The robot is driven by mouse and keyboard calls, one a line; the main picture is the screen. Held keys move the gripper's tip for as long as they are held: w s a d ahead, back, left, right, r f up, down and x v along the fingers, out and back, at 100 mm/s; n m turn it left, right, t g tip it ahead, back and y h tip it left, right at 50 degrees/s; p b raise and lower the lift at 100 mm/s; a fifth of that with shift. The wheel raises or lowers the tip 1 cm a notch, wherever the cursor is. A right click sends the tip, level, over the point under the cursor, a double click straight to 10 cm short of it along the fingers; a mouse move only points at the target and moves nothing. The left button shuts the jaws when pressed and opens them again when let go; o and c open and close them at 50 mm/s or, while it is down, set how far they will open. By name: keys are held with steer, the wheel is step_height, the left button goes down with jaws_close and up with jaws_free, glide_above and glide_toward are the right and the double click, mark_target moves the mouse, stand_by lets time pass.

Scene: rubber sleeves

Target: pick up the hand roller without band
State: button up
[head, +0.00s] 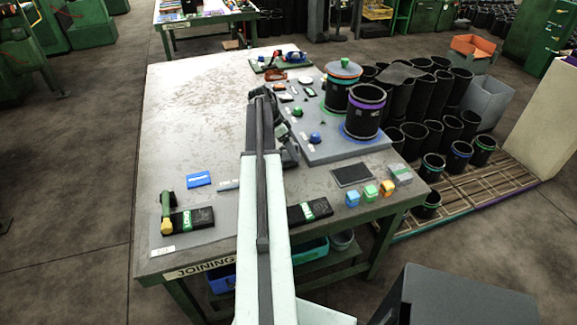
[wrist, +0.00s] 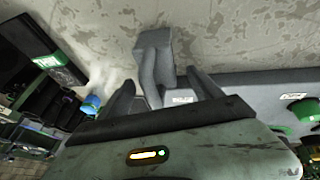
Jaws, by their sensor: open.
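A tool with a green handle and a yellow lower end (head: 167,213) stands at the table's left front, beside a black block with a green label (head: 193,219). It may be a hand roller; it is too small to tell whether it bears a band. Small red and blue tools (head: 291,57) lie on a green mat at the far edge, too small to name. My gripper (head: 283,130) is over the middle of the table, partly hidden by my arm.
A grey board (head: 340,150) with two black sleeves (head: 364,112) and coloured knobs stands right of my gripper. Small coloured blocks (head: 370,193) and a second black green-labelled block (head: 310,211) sit along the front. The table's left half (head: 190,110) is mostly clear.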

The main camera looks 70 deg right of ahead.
steer(key=shift+x, duration=0.85)
steer(key=shift+w+r, duration=0.1)
steer(key=shift+r, duration=0.1)
jaws_close()
steer(key=shift+r, duration=0.1)
step_height(320, 180, up, 10)
steer(key=p, duration=1)
steer(key=c, duration=0.7)
jaws_free()
steer(key=c, duration=0.9)
